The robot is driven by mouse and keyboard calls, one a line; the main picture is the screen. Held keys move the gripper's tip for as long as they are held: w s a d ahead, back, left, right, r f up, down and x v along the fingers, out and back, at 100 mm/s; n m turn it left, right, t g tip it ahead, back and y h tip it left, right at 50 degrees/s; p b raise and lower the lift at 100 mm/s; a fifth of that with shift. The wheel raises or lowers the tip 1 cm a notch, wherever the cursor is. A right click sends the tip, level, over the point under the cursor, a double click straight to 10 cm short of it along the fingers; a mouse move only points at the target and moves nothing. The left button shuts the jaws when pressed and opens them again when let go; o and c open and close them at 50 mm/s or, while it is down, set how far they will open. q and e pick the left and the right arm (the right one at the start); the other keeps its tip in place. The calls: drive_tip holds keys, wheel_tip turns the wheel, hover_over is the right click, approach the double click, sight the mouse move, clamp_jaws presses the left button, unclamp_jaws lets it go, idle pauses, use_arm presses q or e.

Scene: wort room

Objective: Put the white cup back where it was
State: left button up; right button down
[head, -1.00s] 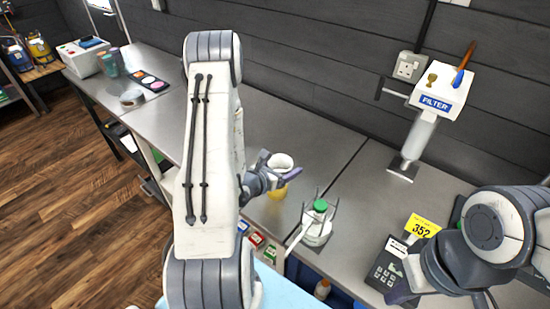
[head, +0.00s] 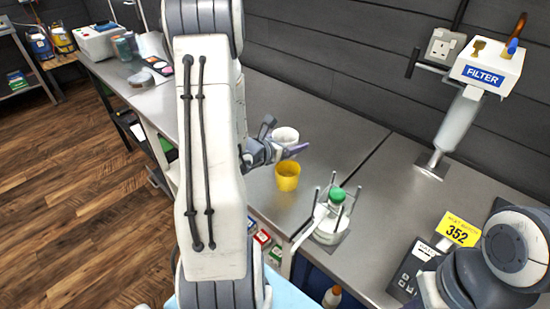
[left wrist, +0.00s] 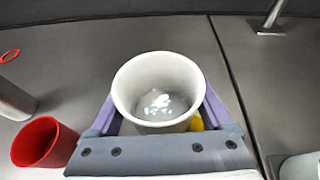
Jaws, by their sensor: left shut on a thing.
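The white cup (head: 286,135) is held upright between the purple fingers of my left gripper (head: 283,150), just behind the yellow cup in the head view. In the left wrist view the white cup (left wrist: 158,92) fills the middle, its open top facing the camera, with some pale glints inside. A finger lies on each side of it. I cannot tell whether its base touches the counter. My right arm is at the lower right of the head view; its fingertips are not visible.
A yellow cup (head: 287,177) stands on the counter in front of the white cup. A red cup (left wrist: 44,142) is left of it in the wrist view. A green-capped vessel in a pronged holder (head: 330,217) and the FILTER stand (head: 457,125) are to the right. Steel counter behind is clear.

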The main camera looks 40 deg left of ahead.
use_arm(q)
drive_tip(key=a+f, duration=0.1)
drive_tip(key=a, duration=0.1)
drive_tip(key=w+a+f+p, duration=0.1)
drive_tip(key=a, duration=0.1)
drive_tip(key=w+a+f, duration=0.1)
drive_tip(key=a+f, duration=0.1)
drive_tip(key=a, duration=0.1)
drive_tip(key=shift+f, duration=0.1)
wheel_tip(320, 180, down, 4)
drive_tip(key=shift+f+p, duration=0.1)
drive_tip(key=shift+p, duration=0.55)
drive_tip(key=shift+f, duration=0.1)
drive_tip(key=shift+f+b, duration=0.1)
drive_tip(key=shift+b, duration=0.2)
drive_tip(key=o, duration=1.2)
